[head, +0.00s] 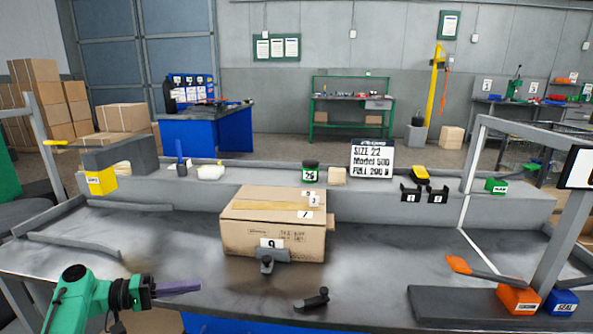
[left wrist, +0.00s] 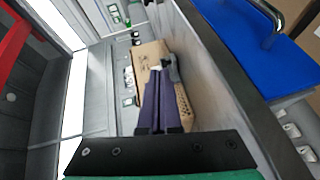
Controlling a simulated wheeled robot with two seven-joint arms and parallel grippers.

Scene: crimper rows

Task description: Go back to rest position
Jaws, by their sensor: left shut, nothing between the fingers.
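My left gripper (head: 180,287) is at the lower left of the head view, over the front left part of the grey bench (head: 180,240). Its purple fingers point right and are together with nothing between them. The left wrist view also shows the closed fingers (left wrist: 160,100), with the cardboard box behind them. My right gripper is not in view.
A cardboard box (head: 272,235) labelled 9 and 1 stands mid-bench, apart from my left gripper. A dark clamp-like tool (head: 313,299) lies at the front. Orange (head: 519,298) and blue (head: 562,302) blocks are at right. A sign (head: 372,158) stands on the rear ledge.

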